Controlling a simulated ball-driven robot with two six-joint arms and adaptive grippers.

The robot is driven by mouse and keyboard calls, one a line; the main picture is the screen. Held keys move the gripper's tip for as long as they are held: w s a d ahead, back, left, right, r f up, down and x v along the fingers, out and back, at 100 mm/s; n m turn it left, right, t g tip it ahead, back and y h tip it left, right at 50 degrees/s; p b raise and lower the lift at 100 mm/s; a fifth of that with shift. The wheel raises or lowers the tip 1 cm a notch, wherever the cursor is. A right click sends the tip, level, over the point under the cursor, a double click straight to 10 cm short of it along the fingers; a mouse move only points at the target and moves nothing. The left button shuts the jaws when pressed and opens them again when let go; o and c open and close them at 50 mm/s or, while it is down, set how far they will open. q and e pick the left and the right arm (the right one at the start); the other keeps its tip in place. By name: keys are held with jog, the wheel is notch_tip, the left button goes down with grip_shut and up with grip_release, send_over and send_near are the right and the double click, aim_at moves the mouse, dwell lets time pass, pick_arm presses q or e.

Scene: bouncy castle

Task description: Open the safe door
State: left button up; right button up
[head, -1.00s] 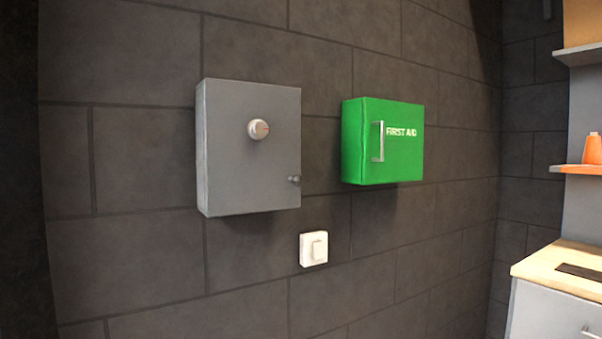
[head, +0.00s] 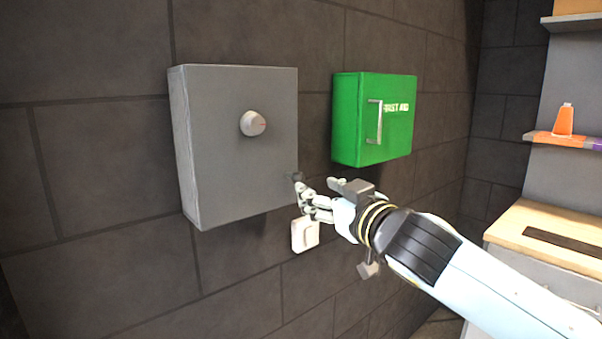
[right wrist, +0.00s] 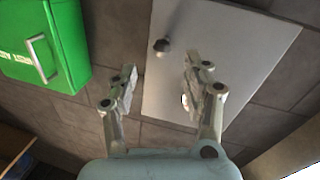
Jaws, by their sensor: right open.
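The grey safe (head: 225,170) is fixed to the dark block wall, and its door is shut. A round dial (head: 253,123) sits on the door's upper middle. A small dark knob sits near the door's right edge; the right wrist view shows this knob (right wrist: 161,45) between and ahead of my fingers. My right gripper (head: 316,184) is open and empty at the door's lower right edge. In the head view one finger partly covers the knob. I cannot tell whether that finger touches it. My left gripper is not in view.
A green first aid box (head: 372,135) with a metal handle hangs right of the safe. A white switch (head: 304,236) is on the wall below my gripper.

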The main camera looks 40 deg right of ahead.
aim_at(302, 180)
jog(key=w, duration=0.2)
jog(key=w+p, duration=0.1)
jog(key=w, duration=0.2)
jog(key=w+p, duration=0.1)
jog(key=w, duration=0.1)
jog(key=shift+w+d, duration=0.35)
jog(key=shift+w, duration=0.45)
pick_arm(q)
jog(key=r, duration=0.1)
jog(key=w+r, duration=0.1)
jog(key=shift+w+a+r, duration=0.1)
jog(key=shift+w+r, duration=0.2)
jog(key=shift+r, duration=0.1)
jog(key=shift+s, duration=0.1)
pick_arm(e)
jog(key=shift+c, duration=0.4)
jog(key=shift+c, duration=1.1)
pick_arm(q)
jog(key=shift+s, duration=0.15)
pick_arm(e)
grip_shut()
